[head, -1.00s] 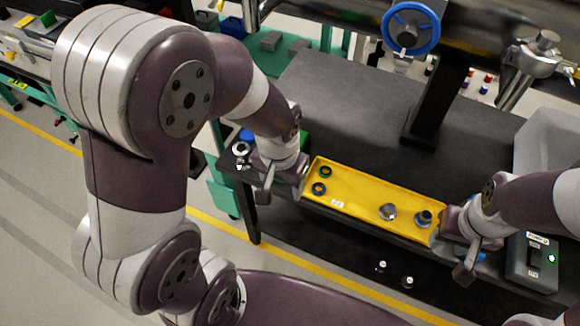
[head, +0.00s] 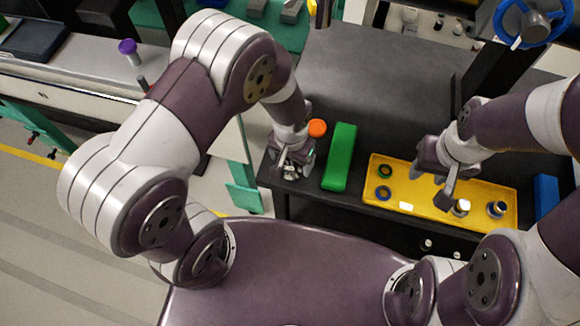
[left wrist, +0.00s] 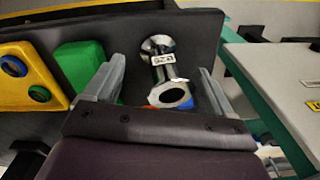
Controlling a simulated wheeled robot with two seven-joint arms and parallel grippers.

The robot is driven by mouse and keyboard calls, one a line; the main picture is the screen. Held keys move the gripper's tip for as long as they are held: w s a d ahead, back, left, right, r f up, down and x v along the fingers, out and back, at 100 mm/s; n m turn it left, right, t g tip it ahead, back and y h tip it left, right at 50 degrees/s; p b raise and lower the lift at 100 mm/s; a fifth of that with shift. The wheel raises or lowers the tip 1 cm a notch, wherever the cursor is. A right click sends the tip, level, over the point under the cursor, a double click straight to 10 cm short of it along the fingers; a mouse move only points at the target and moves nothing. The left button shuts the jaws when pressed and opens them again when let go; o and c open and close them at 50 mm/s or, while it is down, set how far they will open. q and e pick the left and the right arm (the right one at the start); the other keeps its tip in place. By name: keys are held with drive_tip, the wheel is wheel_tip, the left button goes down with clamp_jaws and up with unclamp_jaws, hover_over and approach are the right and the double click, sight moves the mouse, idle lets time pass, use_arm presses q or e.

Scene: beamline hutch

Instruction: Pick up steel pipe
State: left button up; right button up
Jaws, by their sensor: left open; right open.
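The steel pipe (left wrist: 163,68) is a short shiny piece with a round flange at each end and a small white label. In the left wrist view it lies between the two fingers of my open left gripper (left wrist: 160,88), with a gap on each side. In the head view, my left gripper (head: 290,158) is over the dark table's near left corner, and it mostly hides the pipe (head: 291,173). My right gripper (head: 433,187) is open over the yellow tray (head: 425,209), empty.
A green block (head: 340,157) and an orange-topped item (head: 317,128) stand close to my left gripper. The tray holds dark rings (head: 384,171) and metal fittings (head: 496,209). A blue block (head: 545,195) is right of it.

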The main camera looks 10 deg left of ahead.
use_arm(q)
drive_tip(key=shift+s+a+f, duration=0.25)
drive_tip(key=shift+s+f, duration=0.05)
drive_tip(key=shift+f, duration=0.2)
drive_tip(key=shift+s+a+f, duration=0.2)
drive_tip(key=shift+s+f, duration=0.05)
drive_tip(key=shift+f, duration=0.2)
drive_tip(key=shift+w+d+g, duration=0.1)
drive_tip(key=shift+d+g, duration=0.1)
drive_tip(key=shift+g, duration=0.1)
drive_tip(key=shift+d, duration=0.1)
drive_tip(key=c, duration=0.4)
drive_tip(key=shift+r, duration=0.1)
drive_tip(key=shift+w+r, duration=0.1)
drive_tip(key=shift+r, duration=0.15)
drive_tip(key=shift+c, duration=0.7)
wheel_tip(320, 180, up, 3)
drive_tip(key=shift+w+r+p, duration=0.15)
drive_tip(key=shift+r+p, duration=0.05)
drive_tip(key=shift+p, duration=0.15)
clamp_jaws()
wheel_tip(320, 180, up, 6)
drive_tip(key=shift+r, duration=0.25)
